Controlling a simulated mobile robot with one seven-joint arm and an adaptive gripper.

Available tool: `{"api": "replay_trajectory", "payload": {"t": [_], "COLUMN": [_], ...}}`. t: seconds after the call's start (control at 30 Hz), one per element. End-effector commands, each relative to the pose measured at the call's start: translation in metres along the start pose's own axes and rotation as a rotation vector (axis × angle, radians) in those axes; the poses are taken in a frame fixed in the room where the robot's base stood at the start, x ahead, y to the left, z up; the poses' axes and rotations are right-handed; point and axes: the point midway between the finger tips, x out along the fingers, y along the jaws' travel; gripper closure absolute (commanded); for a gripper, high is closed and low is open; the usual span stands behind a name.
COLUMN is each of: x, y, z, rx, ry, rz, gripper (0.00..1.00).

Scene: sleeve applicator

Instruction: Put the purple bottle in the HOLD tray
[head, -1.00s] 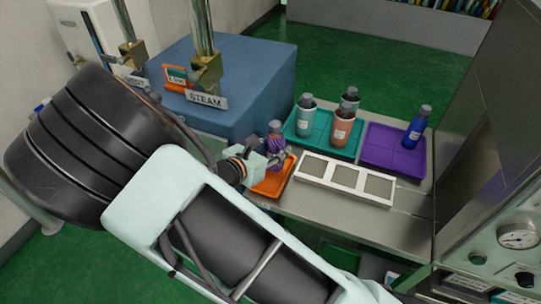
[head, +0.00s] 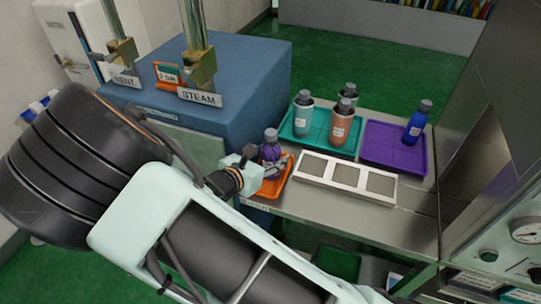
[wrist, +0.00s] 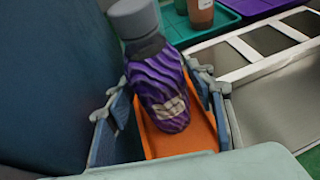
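The purple bottle (head: 270,147), wavy-striped with a grey cap, is at the orange tray (head: 281,183) beside the blue machine. My gripper (head: 273,161) reaches it from the left. I can read no HOLD label on any tray; the orange tray's front is partly hidden by my arm.
A teal tray (head: 291,134) holds teal, orange-brown and another grey-capped bottle. A purple tray (head: 385,162) holds a blue bottle (head: 416,121). A white three-panel frame (head: 346,178) lies right of the orange tray. The blue machine (head: 232,75) stands close on the left. Bare steel shows in front.

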Motion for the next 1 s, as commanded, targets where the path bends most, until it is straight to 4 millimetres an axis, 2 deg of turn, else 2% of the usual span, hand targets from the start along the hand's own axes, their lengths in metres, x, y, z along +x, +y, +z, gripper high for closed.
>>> {"api": "replay_trajectory", "payload": {"t": [0.37, 0.47, 0.8, 1.0], "x": [-0.002, -0.016, -0.088, -0.115], "y": [0.000, 0.001, 0.001, 0.001], "z": [0.005, 0.003, 0.003, 0.003], "rx": [0.000, 0.002, 0.001, 0.000], "ry": [0.000, 0.001, 0.002, 0.001], "rz": [0.001, 0.003, 0.004, 0.002], "gripper": [0.47, 0.47, 0.47, 0.47]}}
